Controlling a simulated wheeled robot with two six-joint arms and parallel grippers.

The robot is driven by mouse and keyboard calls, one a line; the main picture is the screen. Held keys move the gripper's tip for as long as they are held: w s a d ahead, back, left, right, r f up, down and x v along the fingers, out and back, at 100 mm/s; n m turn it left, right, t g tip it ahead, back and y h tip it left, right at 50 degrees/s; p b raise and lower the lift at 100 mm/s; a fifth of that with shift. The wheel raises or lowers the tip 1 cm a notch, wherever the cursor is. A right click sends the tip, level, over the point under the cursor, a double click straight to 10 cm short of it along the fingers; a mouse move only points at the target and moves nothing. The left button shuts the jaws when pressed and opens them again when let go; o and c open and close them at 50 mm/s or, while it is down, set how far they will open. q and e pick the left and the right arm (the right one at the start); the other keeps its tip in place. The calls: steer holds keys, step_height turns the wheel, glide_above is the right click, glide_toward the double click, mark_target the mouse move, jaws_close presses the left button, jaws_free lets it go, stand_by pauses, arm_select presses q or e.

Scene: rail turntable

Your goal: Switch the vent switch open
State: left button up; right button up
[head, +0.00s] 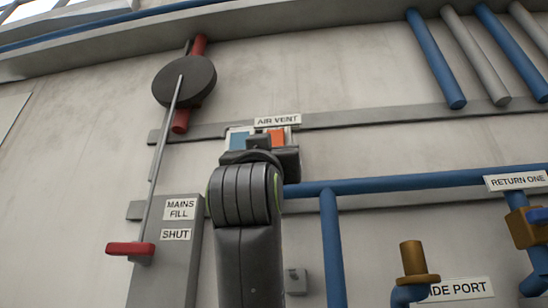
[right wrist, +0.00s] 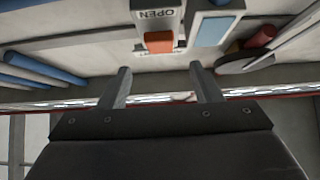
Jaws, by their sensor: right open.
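The vent switch, under the AIR VENT label (head: 277,121), shows a blue part (head: 238,141) on the left and an orange part (head: 276,137) on the right in the head view. My right gripper (head: 262,150) is in front of it and hides its lower part. In the right wrist view the switch appears upside down, with the orange part (right wrist: 159,42), the blue part (right wrist: 213,31) and an OPEN label (right wrist: 157,14). My right gripper (right wrist: 160,70) is open and empty there, its fingertips apart from the switch, with the orange part beyond the gap. My left gripper is out of view.
A MAINS FILL box (head: 165,255) with a red-handled lever (head: 130,248) stands left of my arm. A dark round disc (head: 184,81) is above it. Blue pipes (head: 400,183) run right of the switch, near a brass valve stem (head: 414,262).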

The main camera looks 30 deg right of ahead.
mark_target(275, 142)
steer(key=p+x, duration=0.4)
steer(key=x, duration=0.4)
steer(key=shift+s+a+r+p, duration=0.1)
steer(key=shift+p, duration=0.2)
steer(key=shift+w+d+r, duration=0.2)
steer(key=shift+w+d, duration=0.05)
steer(key=shift+w, duration=0.1)
steer(key=shift+s, duration=0.1)
steer(key=shift+c, duration=0.2)
